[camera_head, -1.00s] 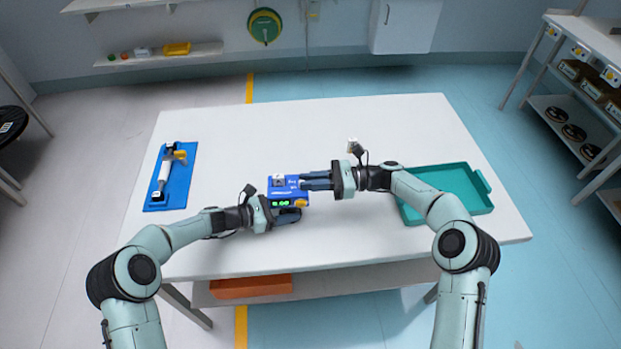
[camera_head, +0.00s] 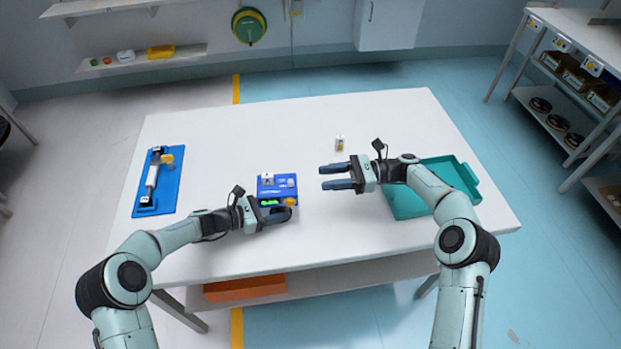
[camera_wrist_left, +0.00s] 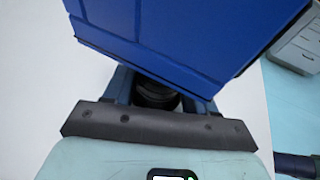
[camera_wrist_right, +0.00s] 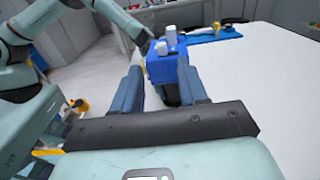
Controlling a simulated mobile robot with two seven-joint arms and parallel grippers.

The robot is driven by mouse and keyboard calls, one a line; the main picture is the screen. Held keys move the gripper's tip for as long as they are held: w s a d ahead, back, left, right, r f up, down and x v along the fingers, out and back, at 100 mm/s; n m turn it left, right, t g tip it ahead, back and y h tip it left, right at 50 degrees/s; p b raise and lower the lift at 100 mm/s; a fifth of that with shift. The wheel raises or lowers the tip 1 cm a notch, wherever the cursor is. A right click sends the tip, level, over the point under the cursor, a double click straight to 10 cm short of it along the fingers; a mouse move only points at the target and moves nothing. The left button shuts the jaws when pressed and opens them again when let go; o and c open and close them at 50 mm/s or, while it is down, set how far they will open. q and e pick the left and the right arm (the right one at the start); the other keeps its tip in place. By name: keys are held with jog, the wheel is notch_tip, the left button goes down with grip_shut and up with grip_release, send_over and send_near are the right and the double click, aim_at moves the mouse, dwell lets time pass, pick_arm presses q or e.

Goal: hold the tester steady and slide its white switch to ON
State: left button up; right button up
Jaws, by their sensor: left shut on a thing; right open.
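The tester (camera_head: 264,189) is a blue box near the table's middle, with a lit green display (camera_head: 269,202), a yellow knob (camera_head: 290,202) and pale raised parts on top. I cannot make out the white switch's position. My left gripper (camera_head: 280,215) is shut on the tester's near side; the left wrist view shows the blue casing (camera_wrist_left: 185,35) close above the jaws. My right gripper (camera_head: 324,177) is open and empty, to the right of the tester and apart from it. The right wrist view shows the tester (camera_wrist_right: 160,68) beyond the spread fingers.
A blue mat (camera_head: 142,201) with a tool on it lies at the left. A green tray (camera_head: 404,205) lies at the right, partly behind my right arm. A small white and yellow item (camera_head: 340,143) stands behind my right gripper. The back of the table is clear.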

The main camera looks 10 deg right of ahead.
jog(key=d, duration=0.4)
pick_arm(q)
jog(key=o, duration=0.9)
